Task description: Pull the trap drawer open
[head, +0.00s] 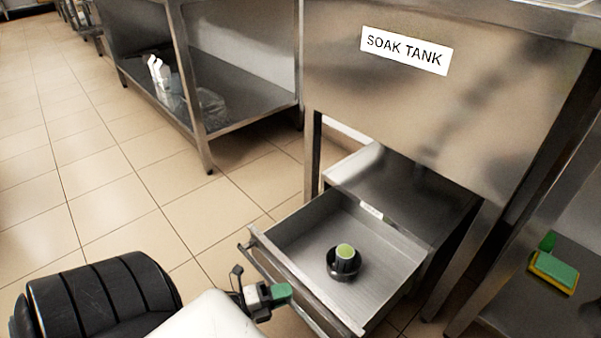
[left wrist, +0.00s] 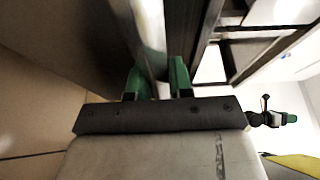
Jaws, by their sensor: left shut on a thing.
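The trap drawer (head: 300,228) is a steel drawer below the soak tank (head: 440,100). It stands pulled out, its inside showing. A bar handle (head: 318,325) runs along its front. My left gripper (head: 280,293) is at this handle, its green fingertip against the front. In the left wrist view, the green fingers (left wrist: 158,78) stand either side of the metal bar (left wrist: 150,40), shut on it. A dark round piece with a green top (head: 345,260) sits on the drawer floor. My right gripper (left wrist: 280,118) seems to show small in the left wrist view; its jaws are unclear.
A steel shelf table (head: 235,120) with white bottles (head: 158,75) stands at the back left. Open tiled floor (head: 120,190) lies left of the drawer.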

